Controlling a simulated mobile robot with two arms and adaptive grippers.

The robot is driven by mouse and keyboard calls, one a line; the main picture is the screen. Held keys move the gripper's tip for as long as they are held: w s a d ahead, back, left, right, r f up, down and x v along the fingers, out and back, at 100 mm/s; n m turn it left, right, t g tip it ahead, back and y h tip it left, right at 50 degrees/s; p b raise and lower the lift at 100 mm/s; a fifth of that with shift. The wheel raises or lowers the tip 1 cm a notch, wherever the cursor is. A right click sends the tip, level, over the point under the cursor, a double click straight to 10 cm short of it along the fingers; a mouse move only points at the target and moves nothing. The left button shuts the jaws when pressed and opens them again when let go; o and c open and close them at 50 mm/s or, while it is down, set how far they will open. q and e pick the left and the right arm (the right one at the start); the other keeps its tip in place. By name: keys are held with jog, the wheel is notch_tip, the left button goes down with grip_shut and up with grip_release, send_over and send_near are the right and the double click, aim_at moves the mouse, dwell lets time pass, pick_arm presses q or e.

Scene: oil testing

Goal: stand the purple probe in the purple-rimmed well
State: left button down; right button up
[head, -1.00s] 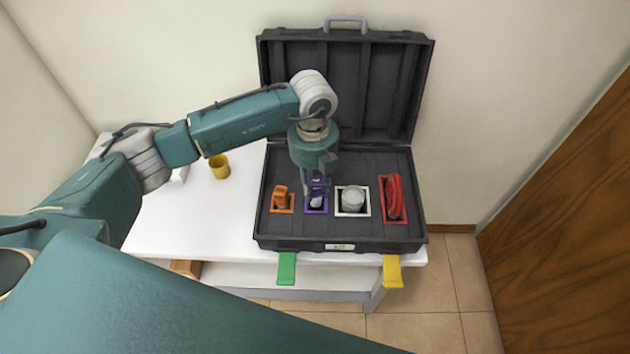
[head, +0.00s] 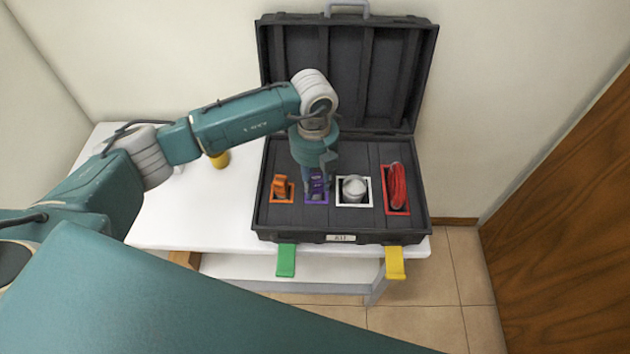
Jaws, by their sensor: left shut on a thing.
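The purple probe (head: 318,183) is upright at the purple-rimmed well (head: 316,202) in the open black case (head: 342,225). My left gripper (head: 316,178) points down over this well and is shut on the probe. The probe's lower end appears to be inside the rim, but the fingers hide part of it, so I cannot tell how deep it sits. My right gripper is not in view.
Other wells hold an orange item (head: 280,187), a white-grey round item (head: 354,188) and a red coil (head: 397,186). Green (head: 286,261) and yellow (head: 395,263) tabs hang at the front. A yellow cup (head: 219,160) stands left on the white table (head: 200,220).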

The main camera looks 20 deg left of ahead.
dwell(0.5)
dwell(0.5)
pick_arm(q)
jog(key=shift+f+b, duration=0.65)
jog(key=c, duration=1.6)
grip_release()
jog(key=shift+r, duration=0.1)
jog(key=shift+c, duration=0.2)
jog(key=shift+r, duration=0.1)
jog(key=shift+a+r+p, duration=0.1)
jog(key=shift+r+p, duration=3.35)
jog(key=shift+r, duration=1.95)
jog(key=shift+f, duration=0.1)
